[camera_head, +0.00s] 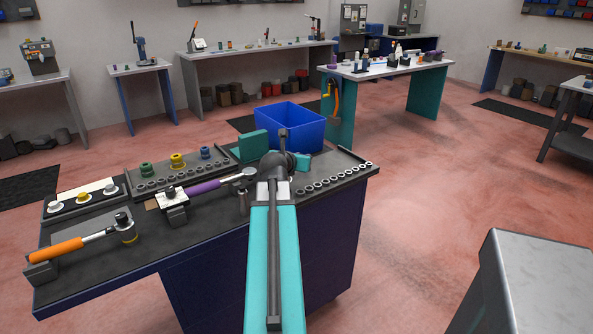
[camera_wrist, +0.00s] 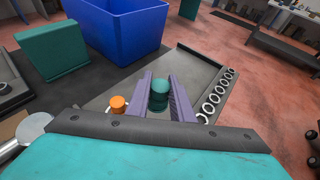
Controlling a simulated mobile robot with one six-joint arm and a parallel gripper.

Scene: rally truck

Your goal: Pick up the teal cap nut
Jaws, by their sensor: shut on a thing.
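The teal cap nut (camera_wrist: 158,97) is a short, dark teal ribbed cylinder between the two purple fingers of my gripper (camera_wrist: 160,79) in the wrist view. My gripper is shut on it, with a finger along each side. Its lower part is hidden, and I cannot tell whether it still touches the bench. In the head view my own arm hides both the fingers and this nut.
An orange nut (camera_wrist: 118,104) stands close left of my fingers. A tray of metal rings (camera_head: 334,180) lies to the right. A blue bin (camera_head: 290,125) and a green block (camera_wrist: 52,52) stand beyond. A purple-handled tool (camera_head: 203,187) lies left on the dark workbench (camera_head: 185,238).

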